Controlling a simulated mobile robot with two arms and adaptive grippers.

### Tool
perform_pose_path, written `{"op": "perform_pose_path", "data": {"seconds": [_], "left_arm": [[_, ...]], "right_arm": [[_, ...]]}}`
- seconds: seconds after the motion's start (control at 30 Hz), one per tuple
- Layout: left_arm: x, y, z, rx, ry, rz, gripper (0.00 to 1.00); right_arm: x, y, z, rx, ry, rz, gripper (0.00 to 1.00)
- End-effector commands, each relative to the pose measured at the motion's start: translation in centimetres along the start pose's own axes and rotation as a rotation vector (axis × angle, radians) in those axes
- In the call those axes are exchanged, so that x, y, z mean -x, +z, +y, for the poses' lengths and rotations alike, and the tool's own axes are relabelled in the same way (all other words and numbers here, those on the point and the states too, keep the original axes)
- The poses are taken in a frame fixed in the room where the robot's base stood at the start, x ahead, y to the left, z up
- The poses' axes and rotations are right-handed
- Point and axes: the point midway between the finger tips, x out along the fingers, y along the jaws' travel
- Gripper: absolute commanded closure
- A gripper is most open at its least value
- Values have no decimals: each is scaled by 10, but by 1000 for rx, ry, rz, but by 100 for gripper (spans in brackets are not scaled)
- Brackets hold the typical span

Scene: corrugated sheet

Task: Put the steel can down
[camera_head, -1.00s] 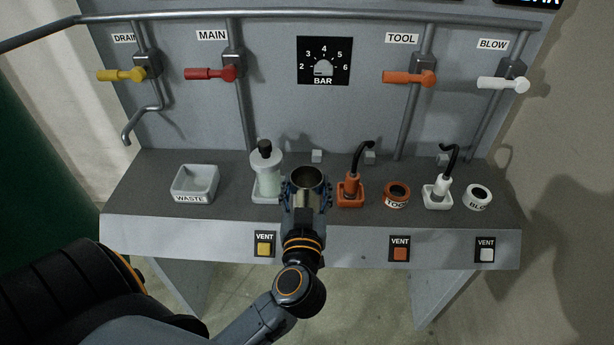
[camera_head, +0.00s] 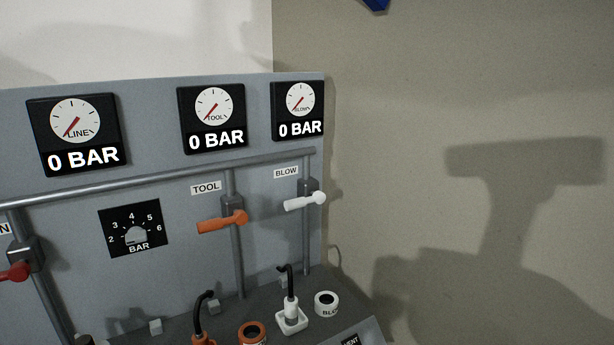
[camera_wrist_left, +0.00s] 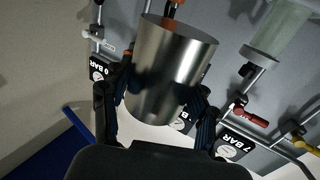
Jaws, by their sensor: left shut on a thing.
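The steel can (camera_wrist_left: 172,62) is a plain brushed-metal cylinder, in the middle of the left wrist view. My left gripper (camera_wrist_left: 165,88) is shut on it, with one dark finger on each side of its wall. The can and the left gripper are out of the head view. I cannot tell from the wrist view whether the can touches the bench. My right gripper is in neither view.
The panel has an orange TOOL lever (camera_head: 222,222), a white BLOW lever (camera_head: 305,202) and gauges reading 0 BAR. On the bench (camera_head: 262,305) stand an orange ring (camera_head: 252,334), a white ring (camera_head: 327,304) and a white holder (camera_head: 291,318) with a black-necked tool.

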Motion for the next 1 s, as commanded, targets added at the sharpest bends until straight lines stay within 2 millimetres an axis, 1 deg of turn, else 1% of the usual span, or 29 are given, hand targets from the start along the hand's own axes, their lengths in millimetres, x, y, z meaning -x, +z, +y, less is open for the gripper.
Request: {"op": "perform_pose_path", "data": {"seconds": [0.1, 0.23, 1.0], "left_arm": [[9, 8, 8, -5, 84, -1, 82], [12, 12, 13, -3, 124, 2, 82], [12, 12, 12, 0, 118, 2, 82]], "right_arm": [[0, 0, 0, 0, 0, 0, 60], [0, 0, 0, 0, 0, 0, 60], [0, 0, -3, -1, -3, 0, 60]]}}
